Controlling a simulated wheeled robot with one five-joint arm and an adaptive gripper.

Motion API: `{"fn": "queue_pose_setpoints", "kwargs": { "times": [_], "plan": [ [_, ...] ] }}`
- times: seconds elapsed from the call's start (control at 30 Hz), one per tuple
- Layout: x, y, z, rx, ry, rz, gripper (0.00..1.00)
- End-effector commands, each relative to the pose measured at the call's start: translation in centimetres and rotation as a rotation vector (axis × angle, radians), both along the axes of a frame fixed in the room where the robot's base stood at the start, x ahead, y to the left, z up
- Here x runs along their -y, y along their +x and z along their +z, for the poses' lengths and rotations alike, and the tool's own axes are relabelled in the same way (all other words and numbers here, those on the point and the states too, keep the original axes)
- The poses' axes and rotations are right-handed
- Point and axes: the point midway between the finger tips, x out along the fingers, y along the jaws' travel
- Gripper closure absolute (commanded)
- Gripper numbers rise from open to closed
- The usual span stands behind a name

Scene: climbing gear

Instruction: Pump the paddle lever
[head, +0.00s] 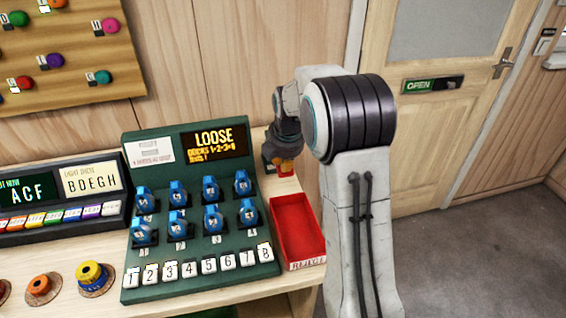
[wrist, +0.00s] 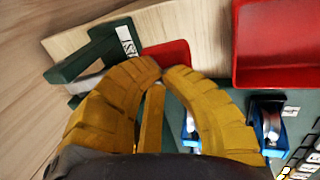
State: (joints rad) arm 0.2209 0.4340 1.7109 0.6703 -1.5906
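My gripper (wrist: 163,68) has yellow-orange ribbed fingers. Their tips come together with hardly a gap, and I see nothing clearly gripped between them. A narrow yellow strip shows between the fingers; I cannot tell what it belongs to. A red flat piece (wrist: 172,52), which may be the paddle lever, lies just past the fingertips, beside a dark green part with a white label (wrist: 126,40). I cannot tell whether the tips touch it. In the head view my gripper (head: 284,167) is low at the back right of the bench, and my arm hides much there.
A green panel (head: 205,242) carries blue switches, numbered keys and a display reading LOOSE. An open red reject tray (head: 298,228) stands to its right; it also shows in the wrist view (wrist: 275,78). A pegboard (head: 65,75) hangs at upper left. A door (head: 450,130) is at right.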

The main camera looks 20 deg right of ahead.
Motion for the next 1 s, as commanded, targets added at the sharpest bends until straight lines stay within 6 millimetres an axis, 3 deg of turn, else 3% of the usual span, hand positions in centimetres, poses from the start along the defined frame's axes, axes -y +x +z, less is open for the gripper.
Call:
{"fn": "queue_pose_setpoints", "kwargs": {
  "times": [0.03, 0.2, 0.7, 0.87, 1.0],
  "plan": [
    [0.0, 0.0, -0.9, 0.011, -0.002, 0.0, 1.0],
    [0.0, 0.0, -1.5, 0.025, -0.005, 0.0, 1.0],
    [0.0, 0.1, -1.5, 0.023, -0.005, 0.0, 1.0],
    [0.0, 0.1, -0.8, 0.024, -0.005, 0.0, 1.0],
    [-0.1, 0.0, 0.9, 0.025, -0.006, 0.001, 1.0]
  ]
}}
